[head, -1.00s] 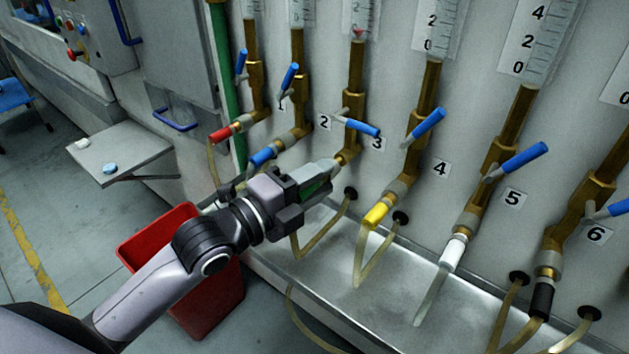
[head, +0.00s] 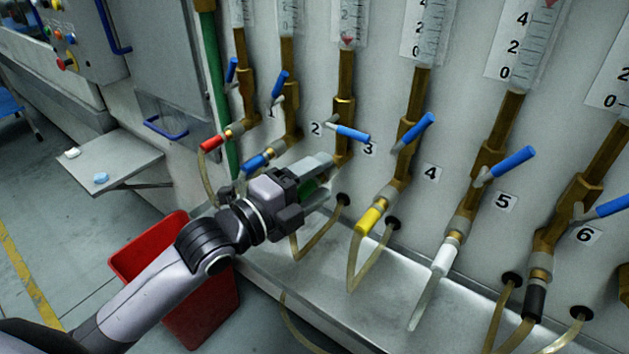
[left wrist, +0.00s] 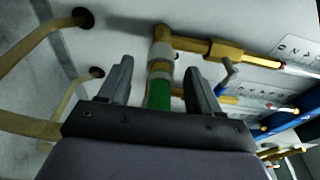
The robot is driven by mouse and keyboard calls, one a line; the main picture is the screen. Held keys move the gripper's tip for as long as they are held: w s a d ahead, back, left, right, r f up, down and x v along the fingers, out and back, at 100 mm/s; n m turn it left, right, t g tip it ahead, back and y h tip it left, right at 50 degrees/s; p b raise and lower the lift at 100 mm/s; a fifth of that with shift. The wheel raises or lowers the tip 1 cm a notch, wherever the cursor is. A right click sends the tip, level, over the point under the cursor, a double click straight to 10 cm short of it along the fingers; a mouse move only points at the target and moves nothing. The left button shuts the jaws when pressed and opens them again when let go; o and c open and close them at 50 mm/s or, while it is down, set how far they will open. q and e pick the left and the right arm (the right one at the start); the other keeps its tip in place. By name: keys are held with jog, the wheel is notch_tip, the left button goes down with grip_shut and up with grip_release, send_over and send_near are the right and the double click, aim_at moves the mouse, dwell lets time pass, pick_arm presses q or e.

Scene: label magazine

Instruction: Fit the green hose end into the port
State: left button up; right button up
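The green hose end (head: 308,187) is at the brass port of line 3 (head: 343,142), partly hidden by my left gripper in the head view. In the left wrist view the green hose end (left wrist: 159,93) stands in line with a grey collar and the brass port (left wrist: 162,48). It appears to meet the collar. My left gripper (head: 325,177) is open around the green hose end. Its two fingers stand on either side with a clear gap to each, as the left wrist view shows. My right gripper is in neither view.
Red (head: 211,143), blue (head: 256,162), yellow (head: 369,220), white (head: 444,257) and black (head: 534,303) hose ends sit on neighbouring lines. Blue valve levers stick out above them. A metal ledge (head: 300,268) runs below, and a red bin (head: 205,310) stands under my left arm.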

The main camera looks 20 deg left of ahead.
pick_arm(q)
jog(key=shift+s+a+f, duration=0.15)
jog(key=shift+s+a, duration=0.05)
jog(key=shift+s, duration=0.1)
jog(key=v, duration=0.6)
jog(key=shift+s+b, duration=0.2)
jog(key=shift+b, duration=0.15)
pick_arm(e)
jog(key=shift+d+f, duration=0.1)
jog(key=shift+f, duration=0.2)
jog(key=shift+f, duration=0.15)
